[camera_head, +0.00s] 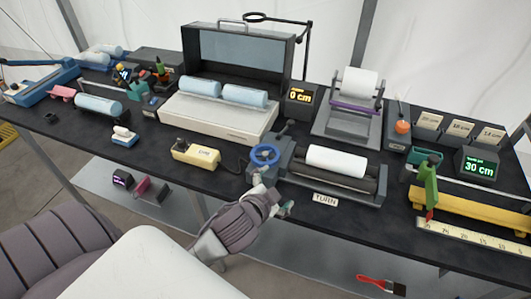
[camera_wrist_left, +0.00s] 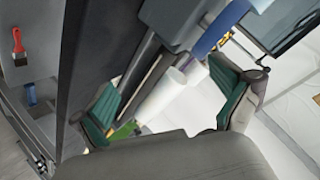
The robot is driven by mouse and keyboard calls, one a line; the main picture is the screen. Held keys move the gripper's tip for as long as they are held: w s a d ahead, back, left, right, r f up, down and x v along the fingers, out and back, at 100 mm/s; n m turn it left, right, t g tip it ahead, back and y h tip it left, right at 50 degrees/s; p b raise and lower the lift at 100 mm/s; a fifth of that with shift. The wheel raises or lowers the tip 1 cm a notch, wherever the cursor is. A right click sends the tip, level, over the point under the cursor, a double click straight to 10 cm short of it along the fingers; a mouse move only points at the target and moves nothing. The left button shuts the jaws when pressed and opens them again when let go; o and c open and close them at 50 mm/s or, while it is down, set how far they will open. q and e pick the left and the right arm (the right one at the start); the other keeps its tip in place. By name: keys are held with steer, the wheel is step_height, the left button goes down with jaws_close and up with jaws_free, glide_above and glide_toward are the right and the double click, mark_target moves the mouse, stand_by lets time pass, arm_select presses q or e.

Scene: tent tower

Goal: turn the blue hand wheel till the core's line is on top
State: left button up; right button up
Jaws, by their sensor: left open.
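My left gripper (camera_head: 271,193) is just in front of and below the wheel, open and empty. In the left wrist view its two green-padded fingers (camera_wrist_left: 168,98) are spread wide, with the white core (camera_wrist_left: 163,98) between them in the background and the blue wheel (camera_wrist_left: 217,30) edge-on above. My right gripper is not in view.
A grey machine with blue rolls (camera_head: 228,115) stands behind. A yellow rail with a green tool (camera_head: 428,187) is at right. A red brush (camera_head: 382,285) lies below the table's front edge.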

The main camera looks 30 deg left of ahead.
arm_select(q)
steer(key=w+d+r+m+t+h, duration=0.2)
steer(key=w+r+m+t, duration=0.15)
steer(key=r, duration=0.35)
steer(key=w+d+r+m+t+h, duration=0.1)
steer(key=w+r+m+t+h, duration=0.2)
steer(key=r, duration=0.4)
steer(key=d+r+m+g+h, duration=0.1)
steer(key=d+r+m+h, duration=0.6)
steer(key=m, duration=0.5)
steer(key=m+g+y, duration=0.8)
steer(key=m+g, duration=0.7)
steer(key=m, duration=0.4)
glide_toward(265, 153)
steer(key=shift+t, duration=0.25)
steer(key=p+x, duration=0.1)
steer(key=x, duration=0.2)
steer(key=p+x, duration=0.1)
steer(key=x, duration=0.3)
steer(key=p+x, duration=0.2)
steer(key=x, duration=0.1)
steer(key=shift+s+d+f, duration=0.1)
steer(key=shift+s+f, duration=0.1)
steer(key=shift+f, duration=0.05)
steer(key=shift+c, duration=0.3)
